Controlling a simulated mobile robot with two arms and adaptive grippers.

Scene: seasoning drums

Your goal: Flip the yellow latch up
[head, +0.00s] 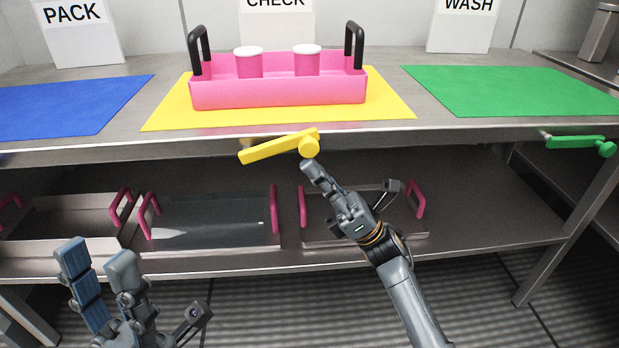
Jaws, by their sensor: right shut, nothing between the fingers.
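The yellow latch (275,148) is mounted on the front edge of the table, below the yellow mat. Its bar slopes slightly down to the left from a round knob at its right end. My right gripper (311,167) is shut and empty, with its fingertips just below the knob. I cannot tell whether they touch it. My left gripper (97,262) is open and empty at the lower left, well away from the latch, with its two fingers apart and pointing up.
A pink tray (280,92) with black handles holds two white-lidded pink drums on the yellow mat (390,108). A blue mat (60,106) and green mat (515,90) flank it. A green latch (575,141) sits at right. Metal trays (205,222) with pink handles stand on the lower shelf.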

